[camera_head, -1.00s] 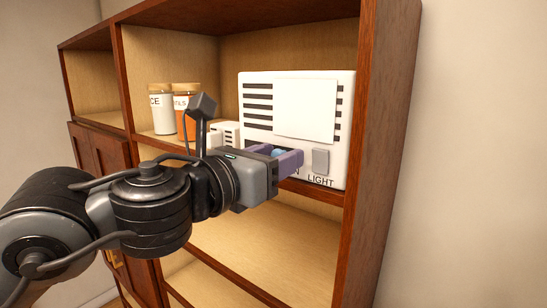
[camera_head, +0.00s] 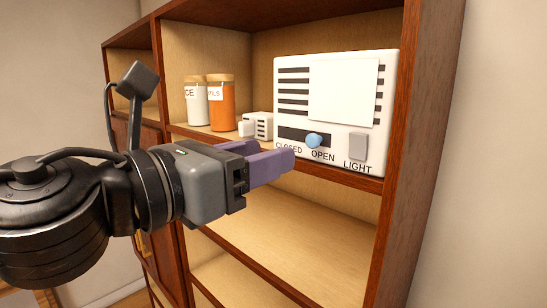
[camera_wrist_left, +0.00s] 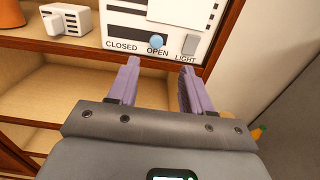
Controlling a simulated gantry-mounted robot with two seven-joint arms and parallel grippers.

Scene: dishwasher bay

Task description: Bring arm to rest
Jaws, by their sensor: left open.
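My left gripper (camera_head: 270,160) is in front of the shelf, below and left of the blue knob (camera_head: 314,140) in the head view. It is open and empty. In the left wrist view its two purple fingers (camera_wrist_left: 158,85) stand apart, with the knob (camera_wrist_left: 157,41) beyond them. The fingers are clear of the knob. The knob sits on a white panel box (camera_head: 388,75), near the word OPEN on its slot. My right gripper is in neither view.
The wooden shelf unit (camera_head: 416,120) holds the panel box, a small white vented block (camera_head: 263,126), and white (camera_head: 195,105) and orange (camera_head: 222,107) jars. A light switch (camera_head: 358,146) is right of the knob. The shelf compartment below (camera_head: 300,235) looks empty.

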